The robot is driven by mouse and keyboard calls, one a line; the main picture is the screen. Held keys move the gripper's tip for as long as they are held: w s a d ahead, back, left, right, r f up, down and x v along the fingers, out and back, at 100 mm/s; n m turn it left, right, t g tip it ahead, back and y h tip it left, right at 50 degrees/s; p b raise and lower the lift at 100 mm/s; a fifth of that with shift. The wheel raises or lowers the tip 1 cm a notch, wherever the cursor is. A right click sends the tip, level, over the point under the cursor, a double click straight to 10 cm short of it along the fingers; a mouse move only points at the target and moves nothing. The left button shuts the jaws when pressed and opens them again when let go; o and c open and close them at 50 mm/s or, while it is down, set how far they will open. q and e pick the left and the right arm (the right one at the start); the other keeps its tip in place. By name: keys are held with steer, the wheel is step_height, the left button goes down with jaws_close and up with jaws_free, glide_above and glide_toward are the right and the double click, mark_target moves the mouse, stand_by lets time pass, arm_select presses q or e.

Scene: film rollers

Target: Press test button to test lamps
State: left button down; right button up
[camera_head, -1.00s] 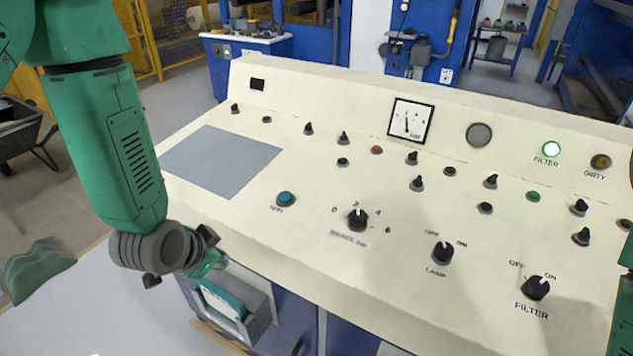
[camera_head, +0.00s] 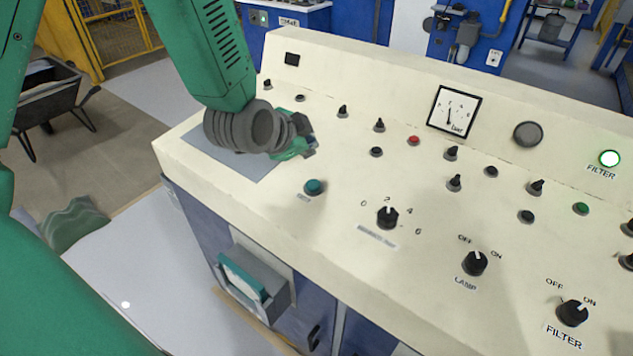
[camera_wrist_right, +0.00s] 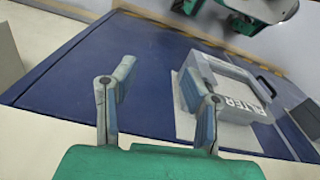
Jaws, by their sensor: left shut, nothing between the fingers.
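A teal round button (camera_head: 314,187) with a small, unreadable label sits on the cream control panel (camera_head: 300,220), left of a numbered black knob (camera_head: 388,217). My left gripper (camera_head: 306,146) is over the panel, just behind and slightly left of the button in the picture, apart from it. It is shut and empty. The lamp labelled FILTER (camera_head: 610,158) glows green. A round grey lamp or disc (camera_head: 528,134) is dark. In the right wrist view, my right gripper (camera_wrist_right: 160,95) is open and empty, before a blue cabinet front (camera_wrist_right: 70,75).
LAMP knob (camera_head: 474,262) and FILTER knob (camera_head: 573,312) stand near the panel's front edge. Several small knobs and buttons line the back, below a gauge (camera_head: 454,111). A grey box with a teal part (camera_head: 243,278) juts from the cabinet front. A wheelbarrow (camera_head: 60,95) stands at left.

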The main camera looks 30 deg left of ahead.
mark_target(317, 179)
arm_select(q)
steer(key=f+b, duration=0.4)
steer(key=f, duration=0.1)
steer(key=f+b, duration=0.2)
steer(key=b, duration=0.1)
steer(key=shift+w+f, duration=0.35)
steer(key=shift+w+f+b, duration=0.1)
steer(key=shift+f+b, duration=0.2)
steer(key=shift+f, duration=0.25)
steer(key=shift+f, duration=0.15)
stand_by(0.6)
steer(key=shift+f, duration=0.2)
steer(key=shift+f+b, duration=0.4)
steer(key=shift+f, duration=0.1)
stand_by(0.6)
stand_by(0.3)
steer(key=shift+r+p, duration=0.9)
steer(key=shift+r, duration=0.05)
